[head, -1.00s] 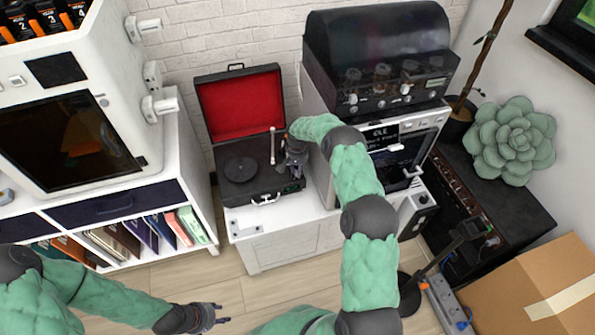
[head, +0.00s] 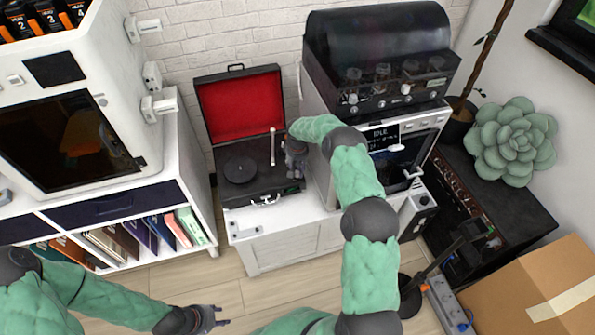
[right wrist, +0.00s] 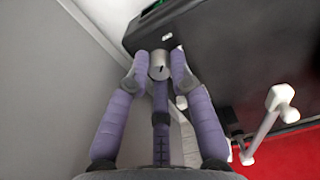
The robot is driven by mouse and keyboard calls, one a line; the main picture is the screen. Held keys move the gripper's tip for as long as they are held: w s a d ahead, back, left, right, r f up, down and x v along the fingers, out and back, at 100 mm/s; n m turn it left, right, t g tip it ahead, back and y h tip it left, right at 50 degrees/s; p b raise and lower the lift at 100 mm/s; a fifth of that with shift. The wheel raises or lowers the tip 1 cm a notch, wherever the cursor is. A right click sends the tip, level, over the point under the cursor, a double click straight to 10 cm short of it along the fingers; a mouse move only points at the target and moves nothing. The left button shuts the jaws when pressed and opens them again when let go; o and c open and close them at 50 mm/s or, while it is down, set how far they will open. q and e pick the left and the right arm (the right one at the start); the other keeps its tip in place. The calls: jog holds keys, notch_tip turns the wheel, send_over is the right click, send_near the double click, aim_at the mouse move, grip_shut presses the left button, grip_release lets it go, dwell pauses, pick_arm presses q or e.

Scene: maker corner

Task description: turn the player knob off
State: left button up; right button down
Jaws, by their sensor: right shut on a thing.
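The player (head: 262,187) is a black suitcase turntable with its red-lined lid open, on a white cabinet. In the right wrist view its dark body (right wrist: 225,50) fills the upper right. A silver knob (right wrist: 158,66) with a dark mark on its face sits between my right fingertips; a small white label shows beside it. My right gripper (right wrist: 157,72) is shut on this knob. In the head view my right gripper (head: 295,172) is at the player's right front corner and hides the knob. My left gripper (head: 222,318) is low over the floor, empty, with fingers apart.
The white tonearm (head: 272,146) stands close left of my right gripper; it also shows in the right wrist view (right wrist: 268,122). A white machine (head: 385,150) with a dark hooded device on top stands just right. A white shelf (head: 205,185) is at left.

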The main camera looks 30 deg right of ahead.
aim_at(297, 172)
jog(key=c, duration=1.1)
grip_release()
notch_tip(297, 172, up, 12)
jog(key=shift+f, duration=0.1)
